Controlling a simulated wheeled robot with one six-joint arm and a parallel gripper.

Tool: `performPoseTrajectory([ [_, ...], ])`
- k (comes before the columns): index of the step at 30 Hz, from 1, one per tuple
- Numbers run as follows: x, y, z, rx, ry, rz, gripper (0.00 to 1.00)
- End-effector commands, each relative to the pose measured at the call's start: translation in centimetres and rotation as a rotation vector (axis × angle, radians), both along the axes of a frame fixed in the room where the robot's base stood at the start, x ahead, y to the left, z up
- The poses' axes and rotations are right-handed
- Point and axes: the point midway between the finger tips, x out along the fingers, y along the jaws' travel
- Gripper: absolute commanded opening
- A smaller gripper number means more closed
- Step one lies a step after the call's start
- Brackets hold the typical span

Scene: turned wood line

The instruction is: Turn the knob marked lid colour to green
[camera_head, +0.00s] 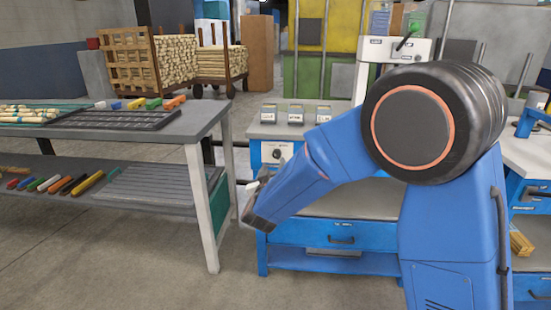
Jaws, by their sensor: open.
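A dark knob (277,153) sits on a pale panel (267,146) at the front of the blue workstation, left of my arm. Any marking by it is too small to read, so I cannot tell whether it is the lid colour knob or where it points. My gripper (250,190) is at the lower end of my blue arm, below and left of the knob and apart from it in the picture. It is open, small and partly hidden by my wrist, with nothing visible in it.
Several labelled bins (295,115) stand on the workstation above the panel. A blue drawer (325,232) lies below. A grey table (190,124) with trays and coloured pieces stands at the left, its leg near my gripper. My arm hides part of the workstation. The floor in front is clear.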

Motion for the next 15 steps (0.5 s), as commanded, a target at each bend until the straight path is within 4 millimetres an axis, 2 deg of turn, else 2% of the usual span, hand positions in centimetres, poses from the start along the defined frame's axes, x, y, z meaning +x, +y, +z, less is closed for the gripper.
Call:
performPoseTrajectory([
  [6, 3.9, -0.2, 0.0, 0.0, 0.0, -0.002, 0.46],
  [15, 7.1, -0.3, 0.0, 0.001, 0.001, 0.0, 0.46],
])
